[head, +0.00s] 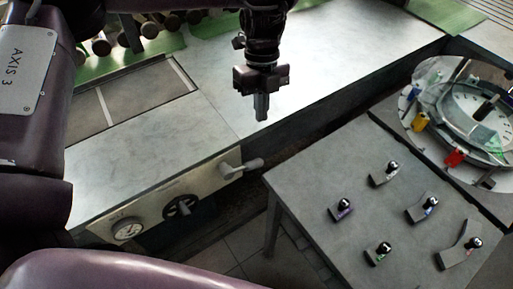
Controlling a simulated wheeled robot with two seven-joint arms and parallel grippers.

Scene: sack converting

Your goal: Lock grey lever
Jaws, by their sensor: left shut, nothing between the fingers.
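Several small levers with black ball knobs stand on the grey table at the right. One has a pale grey base (382,177) at the table's back. Another, at the right front, has a longer grey slotted plate (456,256). The others carry purple (343,212), blue (424,212) and green (379,256) marks. I cannot tell for sure which is the grey lever, or whether any is locked. My left gripper (261,107) points down, shut and empty, above the metal bench, apart from the levers and to their upper left. My right gripper is not in view.
The bench front (150,205) holds a gauge (128,230), a black knob (181,206) and a grey handle (240,168) jutting toward the grey table (310,185). A round dial unit (470,115) with yellow and red parts stands at the upper right. A dark gap separates bench and table.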

